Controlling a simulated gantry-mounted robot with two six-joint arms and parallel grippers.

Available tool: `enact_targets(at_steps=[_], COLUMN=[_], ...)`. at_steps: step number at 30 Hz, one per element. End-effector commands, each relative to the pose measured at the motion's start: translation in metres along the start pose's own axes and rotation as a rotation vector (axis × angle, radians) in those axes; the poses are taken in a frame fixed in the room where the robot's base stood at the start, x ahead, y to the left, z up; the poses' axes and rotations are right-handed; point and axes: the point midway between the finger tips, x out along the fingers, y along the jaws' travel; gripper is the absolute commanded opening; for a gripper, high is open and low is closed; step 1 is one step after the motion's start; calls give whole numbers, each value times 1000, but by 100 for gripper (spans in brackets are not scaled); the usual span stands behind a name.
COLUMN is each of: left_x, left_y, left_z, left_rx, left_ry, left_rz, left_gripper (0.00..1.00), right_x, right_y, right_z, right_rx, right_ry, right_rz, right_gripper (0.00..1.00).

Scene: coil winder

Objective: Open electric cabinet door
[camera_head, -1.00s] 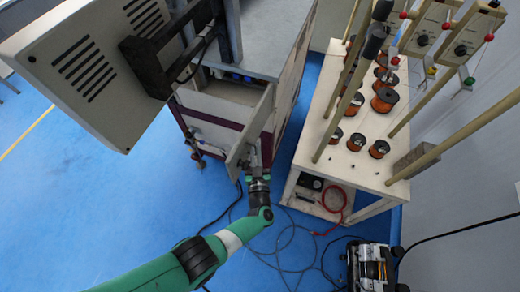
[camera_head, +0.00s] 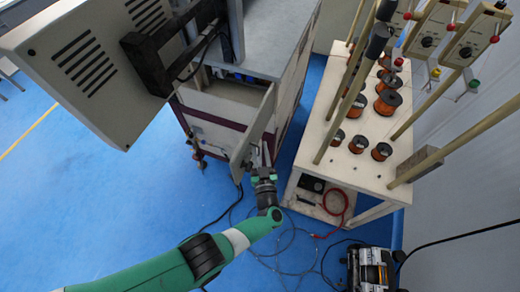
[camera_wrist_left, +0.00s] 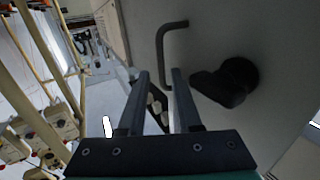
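The electric cabinet (camera_head: 212,132) stands at the centre in the head view. Its grey door (camera_head: 252,128) is swung out from the front, and part of the dark interior shows. My left gripper (camera_head: 262,160) is at the door's right-hand face. In the left wrist view, the two fingers (camera_wrist_left: 160,72) are parted beside the door panel (camera_wrist_left: 215,40). The lower end of a bent bar handle (camera_wrist_left: 161,52) shows between the fingertips; contact cannot be told. A black knob (camera_wrist_left: 230,82) is to the right of the fingers. My right gripper is not in view.
A pale table (camera_head: 322,172) with several copper wire spools (camera_head: 387,103) and upright poles stands right of the door, with a narrow floor gap between. A grey slotted box (camera_head: 88,62) is at upper left. Loose cables (camera_head: 290,255) and a black machine (camera_head: 370,268) lie at lower right.

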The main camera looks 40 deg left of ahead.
Motion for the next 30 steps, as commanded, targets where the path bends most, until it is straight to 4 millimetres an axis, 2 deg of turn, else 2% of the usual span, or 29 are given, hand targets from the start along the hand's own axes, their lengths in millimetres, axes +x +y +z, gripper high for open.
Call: enact_targets(at_steps=[1, 5, 8, 11, 15, 21, 25, 30], left_x=[1, -1, -11, -30, -65, -104, -115, -117], left_y=[1, 1, 2, 2, 2, 2, 1, 0], left_z=[-6, -6, -8, -9, -7, -3, -1, 0], left_rx=[-3, -2, -2, -1, 0, -1, -1, -1], left_ry=[15, 14, 13, 12, 7, 3, 2, 1], left_rz=[-3, -2, 0, 4, 7, 4, 2, 0], left_gripper=[39, 39, 39, 39, 39, 39, 39, 39], right_x=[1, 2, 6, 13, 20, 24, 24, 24], right_y=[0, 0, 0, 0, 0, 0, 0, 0], right_z=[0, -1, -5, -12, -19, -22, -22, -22], right_rx=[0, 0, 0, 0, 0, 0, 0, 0], right_ry=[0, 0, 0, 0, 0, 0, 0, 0], right_rz=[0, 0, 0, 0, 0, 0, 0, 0], right_gripper=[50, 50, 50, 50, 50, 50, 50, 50])
